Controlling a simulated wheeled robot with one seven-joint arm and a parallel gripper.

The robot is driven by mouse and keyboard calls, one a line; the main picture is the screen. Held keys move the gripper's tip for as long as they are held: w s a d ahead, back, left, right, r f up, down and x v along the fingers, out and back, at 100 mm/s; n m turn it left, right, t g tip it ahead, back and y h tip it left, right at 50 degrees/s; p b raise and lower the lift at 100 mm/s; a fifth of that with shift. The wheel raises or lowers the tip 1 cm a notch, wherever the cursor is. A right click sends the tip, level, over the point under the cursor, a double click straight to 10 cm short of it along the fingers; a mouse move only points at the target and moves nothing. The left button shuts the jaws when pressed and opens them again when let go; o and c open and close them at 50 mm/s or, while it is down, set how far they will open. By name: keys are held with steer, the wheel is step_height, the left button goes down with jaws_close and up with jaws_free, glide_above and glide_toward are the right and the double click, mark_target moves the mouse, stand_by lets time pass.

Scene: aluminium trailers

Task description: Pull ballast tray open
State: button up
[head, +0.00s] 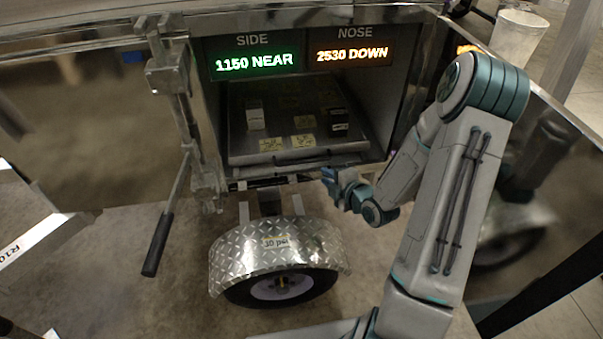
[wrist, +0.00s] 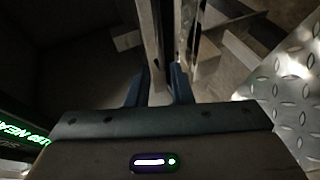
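The ballast tray (head: 245,148) sits inside the trailer's open side compartment, below two lit displays. It carries a few small blocks and several yellow labels. A pale lip or handle bar (head: 270,170) runs along its front edge. My gripper (head: 329,176) is at the right part of this front edge, its blue fingertips close against it. In the wrist view my fingers (wrist: 160,90) stand a little apart, with a long bar (wrist: 152,45) running up from between them. Whether they press on the bar cannot be seen.
A diamond-plate fender (head: 232,255) and wheel lie below the compartment. A latch post with a dark-gripped lever (head: 160,243) hangs to the left. A white bucket (head: 518,35) stands at the upper right. The floor in front is mostly clear.

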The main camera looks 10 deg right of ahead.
mark_target(301, 162)
steer(key=shift+n+t+y, duration=0.4)
steer(key=shift+t+y, duration=0.1)
steer(key=shift+t, duration=0.3)
steer(key=b+x, duration=0.1)
steer(key=x, duration=0.3)
steer(key=f+x, duration=0.1)
steer(key=x, duration=0.4)
steer(key=f+b+x, duration=0.1)
steer(key=x, duration=0.4)
steer(key=shift+s+b, duration=0.2)
steer(key=shift+b, duration=0.15)
jaws_close()
